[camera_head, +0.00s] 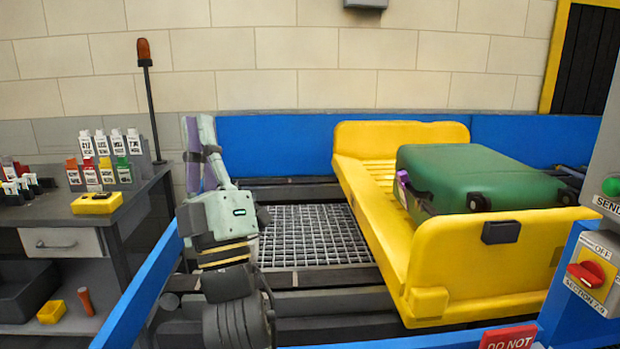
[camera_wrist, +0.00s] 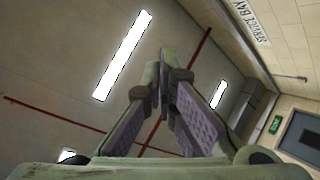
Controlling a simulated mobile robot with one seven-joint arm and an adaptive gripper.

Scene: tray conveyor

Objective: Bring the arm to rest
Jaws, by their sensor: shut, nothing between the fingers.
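My gripper (camera_head: 194,120) points upward in the head view, left of the yellow tray and above the conveyor's left end. Its fingers are together and hold nothing. In the wrist view my gripper (camera_wrist: 165,55) shows its purple-padded fingers meeting at the tips, with ceiling and wall behind. My arm rises from the bottom of the head view in front of the conveyor.
A yellow tray (camera_head: 358,184) holding a green suitcase (camera_head: 480,175) sits on the conveyor. A metal grating (camera_head: 310,238) lies between my arm and the tray. Blue rails (camera_head: 270,146) border the conveyor. A bench (camera_head: 140,200) with tags stands left; a control box (camera_head: 592,272) stands right.

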